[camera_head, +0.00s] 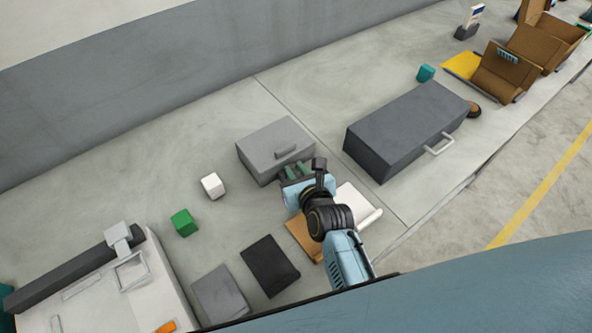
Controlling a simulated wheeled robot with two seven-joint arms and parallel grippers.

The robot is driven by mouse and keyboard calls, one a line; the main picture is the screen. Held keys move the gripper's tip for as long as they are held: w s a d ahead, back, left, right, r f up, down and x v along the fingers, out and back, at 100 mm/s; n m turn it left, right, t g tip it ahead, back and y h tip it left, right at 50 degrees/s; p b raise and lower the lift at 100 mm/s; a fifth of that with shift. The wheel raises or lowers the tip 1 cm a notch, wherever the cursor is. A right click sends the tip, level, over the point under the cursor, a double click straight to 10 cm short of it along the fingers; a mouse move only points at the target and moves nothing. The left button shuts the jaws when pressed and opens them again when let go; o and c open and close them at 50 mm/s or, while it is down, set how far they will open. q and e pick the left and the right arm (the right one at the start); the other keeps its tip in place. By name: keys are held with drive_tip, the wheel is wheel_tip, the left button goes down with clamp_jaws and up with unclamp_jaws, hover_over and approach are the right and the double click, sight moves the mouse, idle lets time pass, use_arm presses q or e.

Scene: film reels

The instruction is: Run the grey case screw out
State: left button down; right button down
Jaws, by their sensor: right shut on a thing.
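The grey case (272,142) stands on the bench in the middle of the view, with a small handle on its top. My right gripper (296,170) is at the case's near right side, with its greenish fingers against that side. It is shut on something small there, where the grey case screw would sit. The screw itself is hidden by the fingers and cannot be made out. My left gripper is not in view.
A larger dark grey case (407,128) with a pale handle stands to the right. A white cube (212,186) and a green cube (184,222) lie to the left. Flat dark (270,265) and grey (220,295) pieces lie nearer. Brown boxes (517,62) stand far right.

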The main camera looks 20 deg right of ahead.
drive_tip(key=shift+d, duration=0.1)
drive_tip(key=shift+d+n+y+p, duration=0.2)
drive_tip(key=shift+n+y+p, duration=0.15)
drive_tip(key=shift+n+y, duration=0.55)
drive_tip(key=shift+w+d+n+g+y, duration=0.15)
drive_tip(key=shift+n+g+y, duration=0.25)
drive_tip(key=shift+n+y, duration=0.4)
drive_tip(key=n+y+b, duration=0.1)
drive_tip(key=n+g+y+b, duration=0.1)
drive_tip(key=shift+w+d+f+n+y, duration=0.1)
drive_tip(key=shift+d+f+n+y, duration=0.05)
drive_tip(key=shift+d+n+y, duration=0.2)
drive_tip(key=shift+w+n+g+y+b, duration=0.1)
drive_tip(key=shift+n+g+y+b, duration=0.75)
drive_tip(key=shift+g+y+b, duration=0.2)
drive_tip(key=c, duration=1.3)
unclamp_jaws()
